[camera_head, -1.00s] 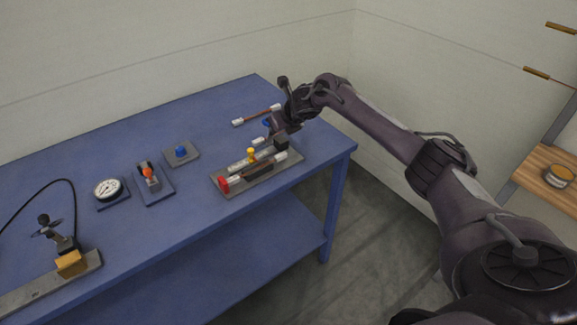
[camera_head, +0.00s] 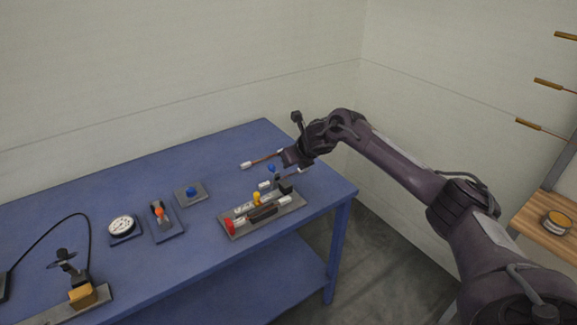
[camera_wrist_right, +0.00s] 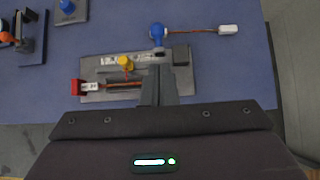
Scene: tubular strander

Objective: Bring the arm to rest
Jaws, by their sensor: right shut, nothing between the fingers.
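My right arm reaches in from the right in the head view. Its gripper (camera_head: 289,158) hangs above the far right part of the blue table, clear of the grey fixture plate (camera_head: 240,232). In the right wrist view the right gripper's fingers (camera_wrist_right: 166,72) are together, with nothing held between them. They overlap the fixture plate (camera_wrist_right: 105,68) in that picture, beside its dark block (camera_wrist_right: 181,54). A blue knob (camera_wrist_right: 157,30) shows just beyond the fingertips. My left gripper is in neither view.
The blue table (camera_head: 130,180) also bears a dial gauge (camera_head: 122,226), an orange-tipped switch (camera_head: 159,212), a blue button (camera_head: 191,191) and a cable with white ends (camera_head: 262,160). A wooden shelf (camera_head: 530,222) stands at the right. Walls close off the back.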

